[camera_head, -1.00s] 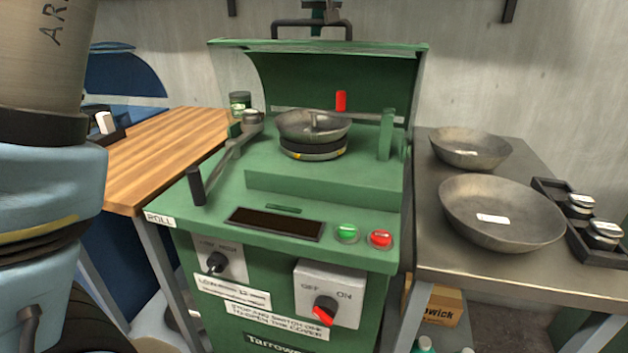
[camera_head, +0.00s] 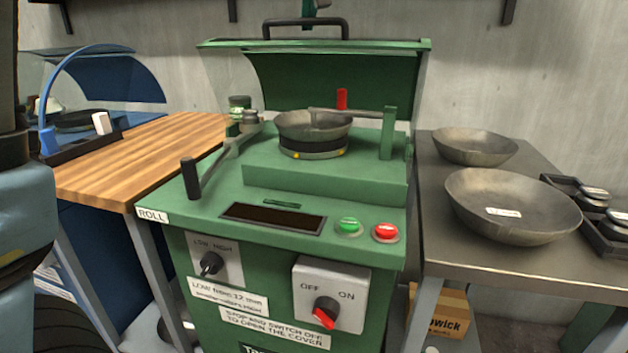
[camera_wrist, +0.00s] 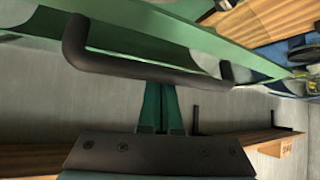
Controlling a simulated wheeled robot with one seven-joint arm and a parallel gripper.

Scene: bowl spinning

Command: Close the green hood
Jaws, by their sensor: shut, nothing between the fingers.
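The green hood (camera_head: 335,80) stands raised at the back of the green machine, its curved inside facing me. Its black handle (camera_head: 305,22) is at the top edge. In the wrist view the handle (camera_wrist: 145,68) crosses the upper part of the picture, with the hood's green edge (camera_wrist: 200,42) behind it. My gripper (camera_wrist: 163,84) is shut and empty, its green fingers pointing at the handle's middle. I cannot tell whether they touch it. In the head view a green bit shows just above the handle, probably my fingertips (camera_head: 309,8).
Under the hood, a metal bowl (camera_head: 314,125) sits on the spindle, with a lever arm (camera_head: 215,165) at left. A wooden table (camera_head: 150,150) is at left. A metal table (camera_head: 465,240) at right holds two bowls. A grey wall is behind.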

